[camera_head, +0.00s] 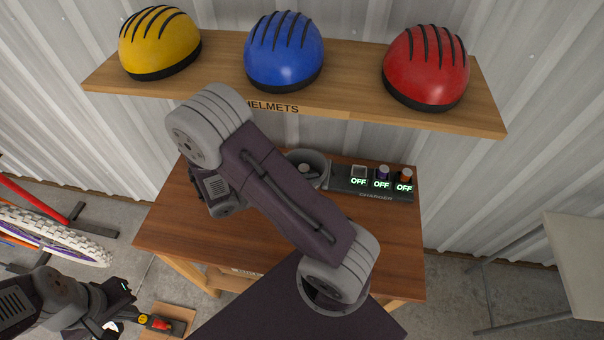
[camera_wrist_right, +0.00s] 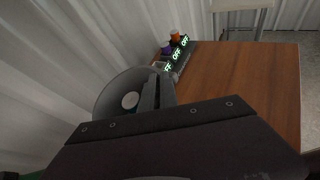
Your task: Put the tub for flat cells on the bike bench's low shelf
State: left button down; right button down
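The tub for flat cells is a round grey tub (camera_head: 308,158) on the bench top, left of the charger; it also shows in the right wrist view (camera_wrist_right: 108,90). A pale disc (camera_wrist_right: 130,100) lies inside it. My right gripper (camera_wrist_right: 157,92) is at the tub's rim, its two dark fingers close together with the rim between them. In the head view my right arm hides part of the tub and bench. My left gripper (camera_head: 124,305) is low at the left, apart from the tub, its fingers spread. The bench's low shelf (camera_head: 235,281) shows only partly under the bench top.
The charger (camera_head: 345,183) has several slots marked OFF. Above, a helmet shelf (camera_head: 350,103) holds yellow, blue and red helmets. A bike wheel (camera_head: 60,235) stands left. A red and yellow object (camera_head: 157,323) is near my left gripper. The bench top's right part (camera_head: 395,235) is clear.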

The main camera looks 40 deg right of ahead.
jog(key=shift+s+a+r, duration=0.2)
jog(key=shift+s+r, duration=0.35)
jog(key=shift+s, duration=0.35)
